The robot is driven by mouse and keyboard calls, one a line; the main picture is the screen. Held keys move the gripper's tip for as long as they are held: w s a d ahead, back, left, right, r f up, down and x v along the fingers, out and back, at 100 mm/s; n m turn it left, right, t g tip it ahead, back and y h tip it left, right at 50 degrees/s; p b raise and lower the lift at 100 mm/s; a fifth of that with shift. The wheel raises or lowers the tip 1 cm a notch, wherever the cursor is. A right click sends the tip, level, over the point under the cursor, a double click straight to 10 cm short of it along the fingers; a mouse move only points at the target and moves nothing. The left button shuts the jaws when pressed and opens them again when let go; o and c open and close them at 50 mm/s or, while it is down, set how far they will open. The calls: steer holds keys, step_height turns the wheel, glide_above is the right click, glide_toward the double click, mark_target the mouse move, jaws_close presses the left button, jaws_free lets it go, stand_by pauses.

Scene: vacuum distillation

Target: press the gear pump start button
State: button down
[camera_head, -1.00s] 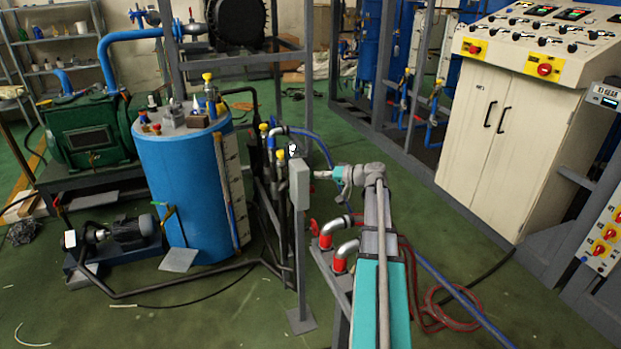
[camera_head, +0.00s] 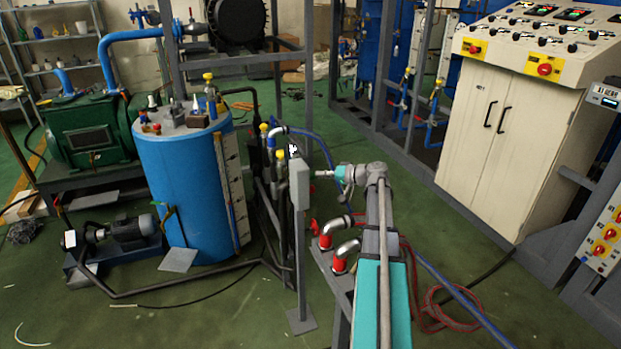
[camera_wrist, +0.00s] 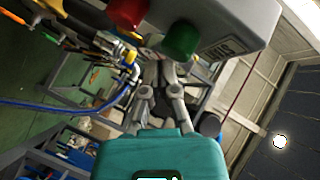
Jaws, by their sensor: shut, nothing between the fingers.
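A grey button box (camera_head: 299,182) stands on a thin post in the head view, its button face turned away. In the wrist view, the box (camera_wrist: 228,18) shows a red button (camera_wrist: 128,12) and a green button (camera_wrist: 181,40) beside a label. My gripper (camera_wrist: 166,62) is shut and empty, its fingers pointing toward the green button. The fingertips lie close to the green button; I cannot tell whether they touch it. In the head view, my gripper (camera_head: 320,174) is just right of the box, level with its upper part.
A blue tank (camera_head: 185,195) and a small motor pump (camera_head: 125,232) stand at left. Pipes with yellow caps (camera_head: 272,140) rise just behind the box. A cream control cabinet (camera_head: 500,140) is at right.

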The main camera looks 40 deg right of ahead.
steer(key=shift+d, duration=0.25)
steer(key=d, duration=0.2)
steer(key=s+d, duration=0.1)
steer(key=d, duration=0.2)
steer(key=shift+s+d, duration=0.25)
steer(key=shift+d, duration=0.05)
stand_by(0.5)
steer(key=shift+r, duration=0.1)
stand_by(0.8)
